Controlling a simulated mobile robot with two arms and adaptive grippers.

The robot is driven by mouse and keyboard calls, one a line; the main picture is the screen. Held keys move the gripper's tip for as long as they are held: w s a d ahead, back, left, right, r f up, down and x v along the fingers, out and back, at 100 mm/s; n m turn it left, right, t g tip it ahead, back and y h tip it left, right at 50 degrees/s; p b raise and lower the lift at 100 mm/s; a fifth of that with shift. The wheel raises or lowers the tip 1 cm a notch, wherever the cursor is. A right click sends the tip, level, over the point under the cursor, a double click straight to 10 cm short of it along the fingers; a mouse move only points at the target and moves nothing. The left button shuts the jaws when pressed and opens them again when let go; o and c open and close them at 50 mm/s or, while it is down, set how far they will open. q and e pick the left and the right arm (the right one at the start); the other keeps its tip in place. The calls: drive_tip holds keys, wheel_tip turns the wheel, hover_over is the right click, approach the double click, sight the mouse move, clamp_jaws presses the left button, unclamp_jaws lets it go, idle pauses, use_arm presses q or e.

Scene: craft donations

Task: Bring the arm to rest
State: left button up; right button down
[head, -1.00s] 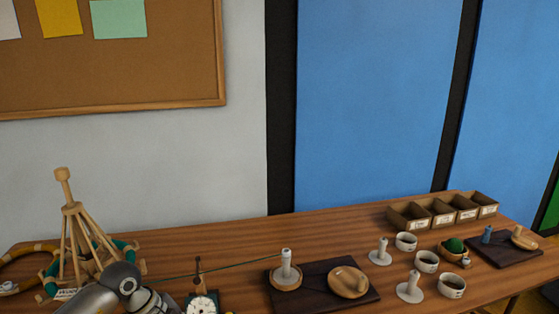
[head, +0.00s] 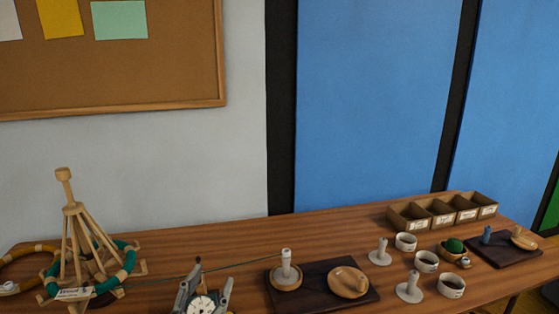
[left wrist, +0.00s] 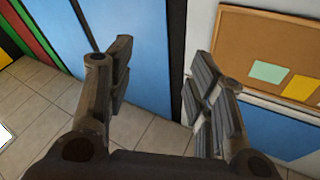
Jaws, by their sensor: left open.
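My left gripper (head: 204,287) is at the bottom of the head view, its two grey fingers apart on either side of a white dial in the picture. In the left wrist view, the gripper (left wrist: 161,72) is open with nothing between its fingers; wall panels and tiled floor show past them. The rest of the left arm is out of the head view. My right gripper is in no view.
A wooden yarn swift (head: 75,225) with green and tan skeins stands at the table's left. A green thread runs from it to a spool (head: 286,268) on a dark board (head: 318,293). Cups, cones and a divided box (head: 410,217) are to the right.

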use_arm(q)
drive_tip(key=s+a+f+n+g+y, duration=0.3)
drive_tip(key=s+a+f+g+y, duration=0.1)
drive_tip(key=f, duration=0.4)
drive_tip(key=s+a+f+n+g+y, duration=0.3)
drive_tip(key=s+a+f, duration=0.2)
drive_tip(key=f, duration=0.2)
drive_tip(key=s+d+f+m+g+h, duration=0.1)
drive_tip(key=s+f+g, duration=0.4)
drive_tip(key=s, duration=0.5)
drive_tip(key=s+d+f+g+h, duration=0.1)
drive_tip(key=s+f+g, duration=0.35)
drive_tip(key=s, duration=0.45)
wheel_tip(320, 180, down, 27)
drive_tip(key=s+g, duration=0.1)
drive_tip(key=s+a+f+g, duration=0.1)
drive_tip(key=s+a+f, duration=0.1)
drive_tip(key=s+f, duration=1.4)
drive_tip(key=shift+s+a+m+y, duration=0.3)
drive_tip(key=shift+s+a+m, duration=0.05)
drive_tip(key=shift+m, duration=0.05)
